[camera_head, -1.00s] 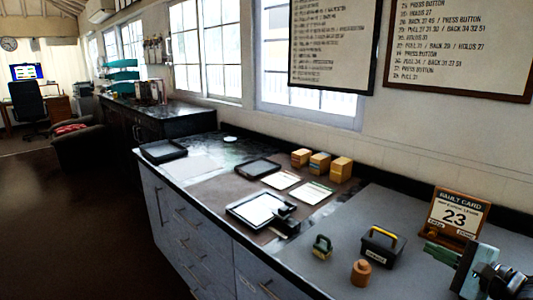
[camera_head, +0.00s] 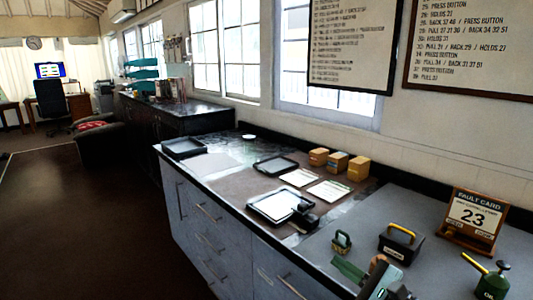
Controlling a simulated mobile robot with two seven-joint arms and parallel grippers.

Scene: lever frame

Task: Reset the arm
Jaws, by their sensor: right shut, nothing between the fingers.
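My right gripper (camera_head: 347,269) is at the bottom edge, right of the middle, over the grey part of the counter. My left gripper is out of view. No lever frame shows.
The long counter (camera_head: 340,228) holds a small green padlock-like item (camera_head: 342,242), a dark box with a yellow handle (camera_head: 400,243), a fault card stand (camera_head: 474,220), a green oil can (camera_head: 491,282), several trays and wooden blocks (camera_head: 338,162). The floor (camera_head: 90,215) at left is open.

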